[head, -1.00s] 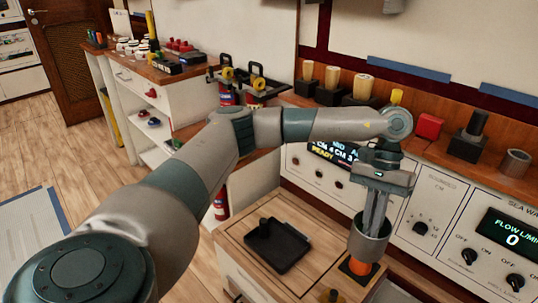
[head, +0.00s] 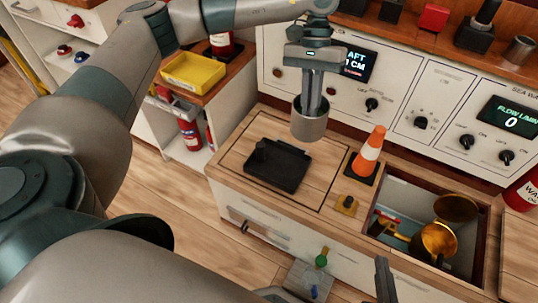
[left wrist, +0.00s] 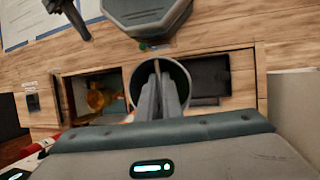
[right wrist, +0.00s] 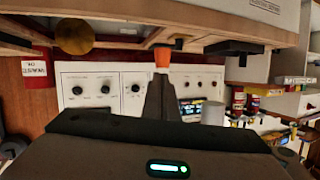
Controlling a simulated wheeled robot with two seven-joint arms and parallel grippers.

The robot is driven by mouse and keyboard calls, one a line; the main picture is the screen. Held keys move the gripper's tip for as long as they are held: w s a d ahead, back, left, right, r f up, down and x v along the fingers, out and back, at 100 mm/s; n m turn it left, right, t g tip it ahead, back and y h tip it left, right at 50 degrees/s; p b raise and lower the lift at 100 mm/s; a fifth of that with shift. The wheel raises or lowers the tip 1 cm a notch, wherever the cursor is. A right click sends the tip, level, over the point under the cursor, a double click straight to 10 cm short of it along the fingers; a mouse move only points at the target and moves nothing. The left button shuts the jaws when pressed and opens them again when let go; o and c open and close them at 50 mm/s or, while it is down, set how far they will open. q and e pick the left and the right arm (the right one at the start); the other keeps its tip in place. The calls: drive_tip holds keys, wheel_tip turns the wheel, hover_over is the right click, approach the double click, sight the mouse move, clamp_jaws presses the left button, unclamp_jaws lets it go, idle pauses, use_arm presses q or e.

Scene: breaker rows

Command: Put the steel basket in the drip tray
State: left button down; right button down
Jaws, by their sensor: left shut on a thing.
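The steel basket (head: 309,125) is a grey metal cup, held upright in the air near the back right corner of the drip tray. My left gripper (head: 312,100) points down and is shut on the basket's wall, with fingers reaching inside it. The basket's open rim shows in the left wrist view (left wrist: 181,72). The drip tray (head: 283,172) is a flat black tray with a raised dark knob at its left, on the wooden cabinet top. It lies beside the basket in the left wrist view (left wrist: 210,72). My right gripper (head: 384,278) is low at the front, apparently empty, its fingers together.
An orange and white cone (head: 369,150) stands right of the tray. An open compartment (head: 382,183) with brass parts lies further right. The control panel (head: 430,105) rises behind. A yellow bin (head: 194,72) stands left.

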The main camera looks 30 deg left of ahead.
use_arm(q)
drive_tip(key=shift+d, duration=0.1)
use_arm(e)
drive_tip(key=shift+d+f, duration=0.1)
idle(0.3)
